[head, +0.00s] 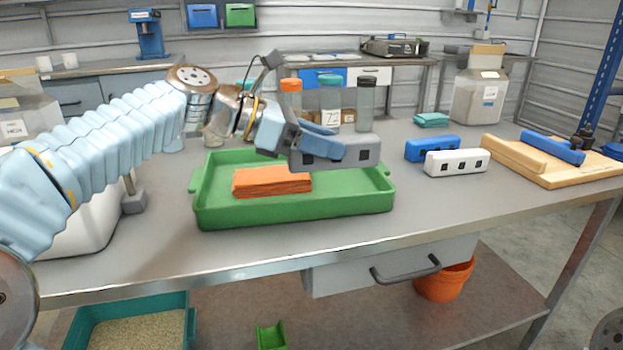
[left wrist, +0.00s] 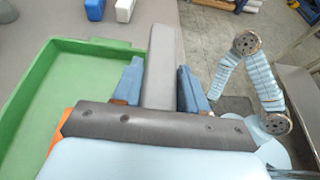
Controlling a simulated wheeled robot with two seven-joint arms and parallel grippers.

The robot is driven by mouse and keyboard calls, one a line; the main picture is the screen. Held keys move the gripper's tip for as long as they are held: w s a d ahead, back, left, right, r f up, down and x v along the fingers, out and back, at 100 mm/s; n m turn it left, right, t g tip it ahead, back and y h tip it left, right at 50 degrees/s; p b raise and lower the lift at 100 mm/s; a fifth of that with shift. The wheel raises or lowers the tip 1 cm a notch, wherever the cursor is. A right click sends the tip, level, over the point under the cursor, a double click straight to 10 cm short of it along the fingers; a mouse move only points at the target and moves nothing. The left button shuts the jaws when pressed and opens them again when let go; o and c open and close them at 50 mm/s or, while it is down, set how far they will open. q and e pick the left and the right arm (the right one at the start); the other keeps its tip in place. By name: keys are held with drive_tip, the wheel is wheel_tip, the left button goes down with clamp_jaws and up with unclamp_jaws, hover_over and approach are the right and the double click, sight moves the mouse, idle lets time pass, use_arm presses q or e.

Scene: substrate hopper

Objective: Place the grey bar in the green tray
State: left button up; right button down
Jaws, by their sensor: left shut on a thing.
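My left gripper (head: 305,138) is shut on the grey bar (head: 345,153), with its blue fingers on either side of it. In the left wrist view the grey bar (left wrist: 160,65) sticks out between the two fingers (left wrist: 160,88). The green tray (head: 300,211) stands on the bench, and the bar is held above its back right part. The tray (left wrist: 30,95) also shows left of the bar in the left wrist view. My right gripper is not in view.
A blue bar (head: 432,148) and a white bar (head: 456,163) lie right of the tray. A wooden board (head: 545,172) with another blue bar stands farther right. Lidded bottles (head: 330,92) stand behind the tray. The bench in front of the tray is clear.

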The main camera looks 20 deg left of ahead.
sight(318, 160)
use_arm(q)
drive_tip(key=w+f, duration=0.1)
drive_tip(key=w+a+f, duration=0.1)
drive_tip(key=f, duration=0.1)
drive_tip(key=w+a+f, duration=0.1)
drive_tip(key=f, duration=0.1)
drive_tip(key=shift+w+b, duration=0.15)
drive_tip(key=shift+b, duration=0.25)
wheel_tip(318, 160, down, 4)
drive_tip(key=shift+w+r+b, duration=0.15)
drive_tip(key=shift+r+b, duration=0.1)
drive_tip(key=shift+b, duration=0.45)
drive_tip(key=shift+r, duration=0.1)
drive_tip(key=o, duration=1.1)
drive_tip(key=shift+o, duration=0.2)
drive_tip(key=shift+r, duration=0.1)
drive_tip(key=p+v, duration=0.1)
drive_tip(key=v, duration=1.1)
drive_tip(key=shift+p, duration=0.35)
